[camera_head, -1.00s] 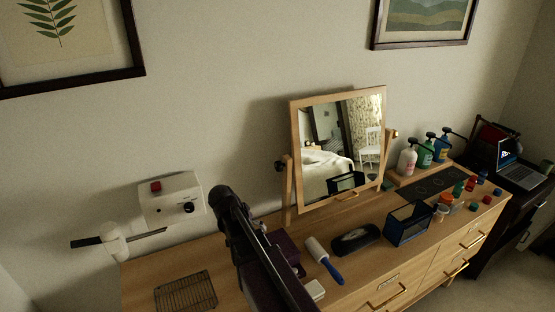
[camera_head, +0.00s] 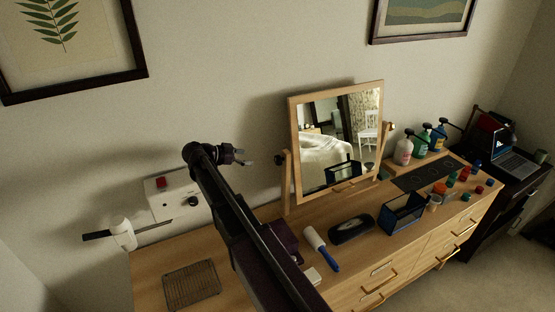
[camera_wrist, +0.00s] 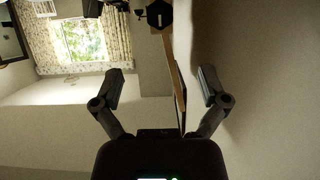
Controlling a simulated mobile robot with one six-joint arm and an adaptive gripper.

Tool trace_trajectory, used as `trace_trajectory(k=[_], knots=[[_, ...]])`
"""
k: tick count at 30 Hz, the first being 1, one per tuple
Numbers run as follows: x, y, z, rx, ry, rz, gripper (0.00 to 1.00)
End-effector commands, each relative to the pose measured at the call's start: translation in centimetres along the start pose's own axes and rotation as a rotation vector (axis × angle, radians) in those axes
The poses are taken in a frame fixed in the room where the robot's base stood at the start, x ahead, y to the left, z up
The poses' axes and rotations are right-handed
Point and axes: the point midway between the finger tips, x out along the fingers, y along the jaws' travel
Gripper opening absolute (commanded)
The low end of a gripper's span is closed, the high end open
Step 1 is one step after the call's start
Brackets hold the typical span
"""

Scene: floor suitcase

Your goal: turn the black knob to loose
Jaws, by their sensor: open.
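A black knob (camera_head: 279,160) sits on the left post of the wood-framed mirror (camera_head: 292,118). In the wrist view a black, many-sided knob (camera_wrist: 159,15) shows near the top, in front of the mirror's wooden side (camera_wrist: 171,58), seen edge-on. My gripper (camera_head: 251,158) is raised left of the mirror's knob, apart from it, with its fingers pointing right toward it. In the wrist view my gripper (camera_wrist: 161,82) is open and empty, its two fingers spread wide. The knob appears beyond the fingertips, above the middle of the gap.
A white box (camera_head: 172,194) with a red button and a dark dial stands behind my arm. A wire rack (camera_head: 190,285), lint roller (camera_head: 322,250), black case (camera_head: 351,228) and mesh bin (camera_head: 404,215) are on the dresser. The wall is close behind.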

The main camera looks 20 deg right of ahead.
Motion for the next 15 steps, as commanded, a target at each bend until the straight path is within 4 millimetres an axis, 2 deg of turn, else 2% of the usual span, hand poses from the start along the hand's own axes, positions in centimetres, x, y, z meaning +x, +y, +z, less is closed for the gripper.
trace_trajectory(k=[8,15], knots=[[0.2,0.0,0.1,-0.002,-0.001,-0.001,0.94],[1.7,0.0,0.2,-0.003,-0.002,0.000,0.94]])
